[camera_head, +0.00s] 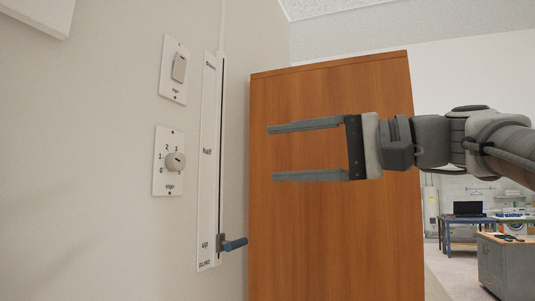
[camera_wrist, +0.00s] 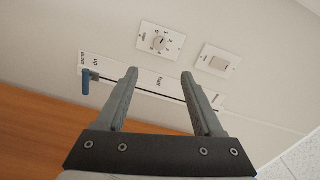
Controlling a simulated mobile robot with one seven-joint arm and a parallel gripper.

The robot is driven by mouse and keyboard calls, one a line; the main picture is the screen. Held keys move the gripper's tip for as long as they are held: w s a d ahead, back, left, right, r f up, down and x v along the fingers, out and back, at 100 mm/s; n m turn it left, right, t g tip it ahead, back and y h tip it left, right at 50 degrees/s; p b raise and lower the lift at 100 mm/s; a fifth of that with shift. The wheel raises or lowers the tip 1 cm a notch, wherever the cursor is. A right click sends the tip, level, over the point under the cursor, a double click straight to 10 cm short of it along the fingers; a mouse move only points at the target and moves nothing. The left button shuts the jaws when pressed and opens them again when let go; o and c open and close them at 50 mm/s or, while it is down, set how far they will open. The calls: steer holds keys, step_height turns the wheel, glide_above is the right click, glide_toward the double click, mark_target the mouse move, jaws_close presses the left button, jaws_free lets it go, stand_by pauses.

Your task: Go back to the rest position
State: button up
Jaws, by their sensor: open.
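My gripper (camera_head: 270,153) is open and empty, with its two grey fingers level and pointing left toward the wall in the head view. It hangs in front of the wooden cabinet, apart from the wall fittings. In the wrist view my gripper (camera_wrist: 159,75) shows both fingers spread, with the wall ahead and nothing between them.
A blind slider (camera_head: 234,244) with a blue handle sits at the "up" end of its strip (camera_head: 208,150). A dial (camera_head: 174,162) and a rocker switch (camera_head: 179,67) are on the wall. The wooden cabinet (camera_head: 320,240) stands behind my arm. A desk with a laptop (camera_head: 468,209) is far right.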

steer(key=s+d+f+m+h+p, duration=0.1)
steer(key=s+f+h+p, duration=0.2)
steer(key=f, duration=0.7)
steer(key=s+d+f+m+h+p, duration=0.1)
steer(key=f+h+p, duration=0.2)
steer(key=f+h, duration=0.55)
steer(key=s+d+f+n+h+p, duration=0.1)
steer(key=s+d+f, duration=0.1)
steer(key=f, duration=0.3)
steer(key=s+d+f+n+h+p, duration=0.1)
steer(key=s+d+f+h, duration=0.1)
steer(key=f, duration=0.4)
steer(key=s+d+f+n+g+h+p, duration=0.1)
steer(key=s+d+f+n, duration=0.1)
steer(key=s+d+f, duration=0.2)
steer(key=shift+s+d+f+h, duration=0.15)
steer(key=shift+s+f+h, duration=0.15)
steer(key=shift+f, duration=0.4)
